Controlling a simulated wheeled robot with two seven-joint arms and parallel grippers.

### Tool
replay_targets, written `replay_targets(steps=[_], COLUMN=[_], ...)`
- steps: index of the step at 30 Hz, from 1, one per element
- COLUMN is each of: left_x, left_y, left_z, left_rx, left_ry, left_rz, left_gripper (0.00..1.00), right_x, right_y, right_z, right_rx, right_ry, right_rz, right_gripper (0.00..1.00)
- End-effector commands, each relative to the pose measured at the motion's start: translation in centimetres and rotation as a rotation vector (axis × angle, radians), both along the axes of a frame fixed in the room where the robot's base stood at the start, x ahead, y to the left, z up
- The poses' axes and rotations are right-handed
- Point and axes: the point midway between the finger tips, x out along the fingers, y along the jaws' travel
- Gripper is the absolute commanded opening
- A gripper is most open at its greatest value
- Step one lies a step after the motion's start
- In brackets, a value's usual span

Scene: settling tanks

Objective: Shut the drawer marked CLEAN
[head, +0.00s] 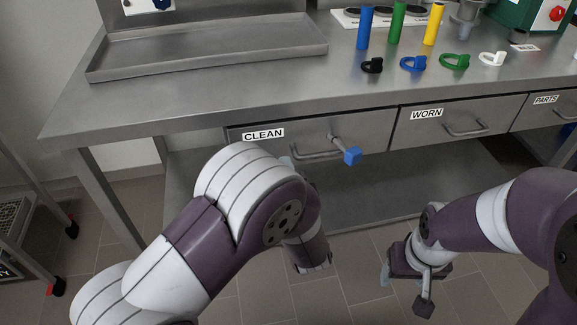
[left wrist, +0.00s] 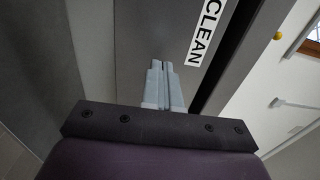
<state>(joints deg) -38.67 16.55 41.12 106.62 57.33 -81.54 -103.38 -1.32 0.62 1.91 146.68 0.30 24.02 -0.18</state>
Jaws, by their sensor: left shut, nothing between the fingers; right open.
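The drawer marked CLEAN (head: 375,132) is the left one of the row under the steel worktop. Its front looks flush, or nearly so, with the drawer marked WORN beside it; a small gap cannot be ruled out. Its bar handle (head: 318,154) is partly behind my arm. A lever with a blue end (head: 352,156) sticks out by the handle. My left gripper (head: 286,162) is mostly hidden by my forearm. In the left wrist view its fingers (left wrist: 166,82) are shut and empty, close to the front by the CLEAN label (left wrist: 206,32); contact is unclear. My right gripper (head: 387,274) is open, low over the floor.
The drawers marked WORN (head: 410,132) and PARTS (head: 525,112) are to the right. The worktop (head: 215,103) carries a shallow tray (head: 210,50), coloured cylinders (head: 397,24) and several rings (head: 413,64). A wheeled rack (head: 25,225) stands at left. A lower shelf lies beneath the drawers.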

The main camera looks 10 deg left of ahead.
Motion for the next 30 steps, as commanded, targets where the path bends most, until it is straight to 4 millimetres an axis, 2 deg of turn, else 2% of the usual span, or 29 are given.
replay_targets(steps=[2,8,18,21,26,28,30], left_x=[-0.3,-2.9,-8.5,-9.3,-9.6,-9.5,-10.2], left_y=[-0.1,-1.0,-2.8,-3.0,-3.0,-3.7,-5.9], left_z=[0.2,0.2,0.2,0.1,-0.2,-2.3,-6.5], left_rx=[0.002,0.003,0.003,0.001,-0.04,-0.195,-0.437], left_ry=[0.002,0.002,0.002,0.001,-0.004,0.055,0.235], left_rz=[-0.002,-0.005,-0.006,-0.004,-0.001,-0.027,-0.095], left_gripper=[0.0,0.0,0.0,0.0,0.0,0.0,0.0], right_x=[0.0,0.0,0.0,0.0,0.0,0.0,0.0], right_y=[0.0,0.0,0.0,0.0,0.0,0.0,0.0], right_z=[0.4,1.3,3.0,3.1,3.1,3.0,3.1], right_rx=[0.0,0.0,0.0,0.0,0.0,0.0,0.0], right_ry=[0.0,0.0,0.0,0.0,0.0,0.0,0.0], right_rz=[0.0,0.0,0.0,0.0,0.0,0.0,0.0], right_gripper=[0.62,0.62,0.62,0.62,0.62,0.62,0.62])
